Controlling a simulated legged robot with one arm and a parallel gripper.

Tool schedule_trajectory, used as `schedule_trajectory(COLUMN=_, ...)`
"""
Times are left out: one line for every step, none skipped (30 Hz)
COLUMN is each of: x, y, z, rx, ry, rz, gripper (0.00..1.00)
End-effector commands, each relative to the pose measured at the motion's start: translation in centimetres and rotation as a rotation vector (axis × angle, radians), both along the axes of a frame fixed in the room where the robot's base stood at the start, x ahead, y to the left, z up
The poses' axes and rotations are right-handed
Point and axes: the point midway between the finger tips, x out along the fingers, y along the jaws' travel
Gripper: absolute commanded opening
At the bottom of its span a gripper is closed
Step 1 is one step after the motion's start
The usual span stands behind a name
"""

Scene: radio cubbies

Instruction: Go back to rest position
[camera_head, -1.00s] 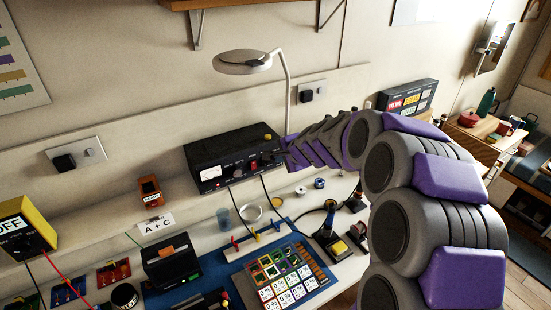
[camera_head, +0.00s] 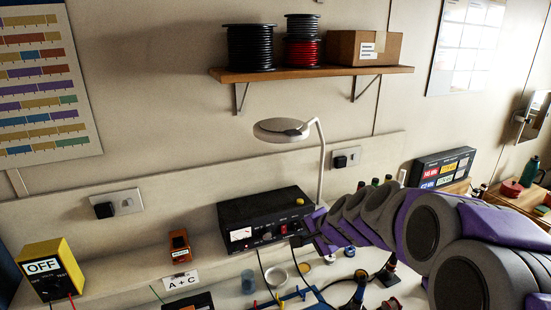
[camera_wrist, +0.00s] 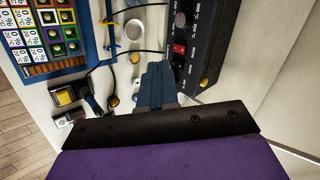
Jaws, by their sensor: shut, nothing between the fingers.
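My gripper (camera_wrist: 157,84) shows in the wrist view as two blue-grey fingers pressed together with nothing between them. In the head view, my purple and grey arm comes in from the right. The gripper end (camera_head: 308,240) is at the right front of the black power supply (camera_head: 262,222); I cannot tell whether they touch. The power supply also shows in the wrist view (camera_wrist: 212,40), to the right of the fingers.
A workbench below holds a grid board (camera_wrist: 45,30), a white bowl (camera_head: 277,277) and a yellow meter box (camera_head: 50,268). A lamp (camera_head: 282,130) stands behind. A wall shelf (camera_head: 310,74) carries wire spools and a cardboard box (camera_head: 364,47).

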Motion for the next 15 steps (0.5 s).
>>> schedule_trajectory(x=-2.8, y=1.4, z=0.1, rx=-0.045, ry=0.023, rz=0.089, gripper=0.0)
schedule_trajectory(x=-4.6, y=2.2, z=0.0, rx=-0.074, ry=0.041, rz=0.147, gripper=0.0)
schedule_trajectory(x=-6.9, y=2.9, z=-0.3, rx=-0.114, ry=0.066, rz=0.218, gripper=0.0)
schedule_trajectory(x=-8.8, y=3.4, z=-0.7, rx=-0.143, ry=0.091, rz=0.273, gripper=0.0)
schedule_trajectory(x=-10.6, y=3.7, z=-0.9, rx=-0.172, ry=0.112, rz=0.326, gripper=0.0)
schedule_trajectory(x=-13.0, y=4.0, z=-1.3, rx=-0.209, ry=0.142, rz=0.393, gripper=0.0)
schedule_trajectory(x=-14.8, y=4.1, z=-1.6, rx=-0.238, ry=0.165, rz=0.444, gripper=0.0)
schedule_trajectory(x=-16.6, y=4.1, z=-1.9, rx=-0.266, ry=0.188, rz=0.49, gripper=0.0)
schedule_trajectory(x=-19.2, y=4.0, z=-2.4, rx=-0.303, ry=0.227, rz=0.554, gripper=0.0)
schedule_trajectory(x=-21.0, y=3.8, z=-2.7, rx=-0.332, ry=0.251, rz=0.599, gripper=0.0)
schedule_trajectory(x=-22.8, y=3.6, z=-2.9, rx=-0.359, ry=0.278, rz=0.643, gripper=0.0)
schedule_trajectory(x=-25.2, y=3.1, z=-3.3, rx=-0.393, ry=0.314, rz=0.697, gripper=0.0)
schedule_trajectory(x=-26.9, y=2.7, z=-3.6, rx=-0.416, ry=0.344, rz=0.737, gripper=0.0)
schedule_trajectory(x=-28.6, y=2.2, z=-3.9, rx=-0.438, ry=0.373, rz=0.773, gripper=0.0)
schedule_trajectory(x=-30.5, y=1.6, z=-4.1, rx=-0.467, ry=0.405, rz=0.816, gripper=0.0)
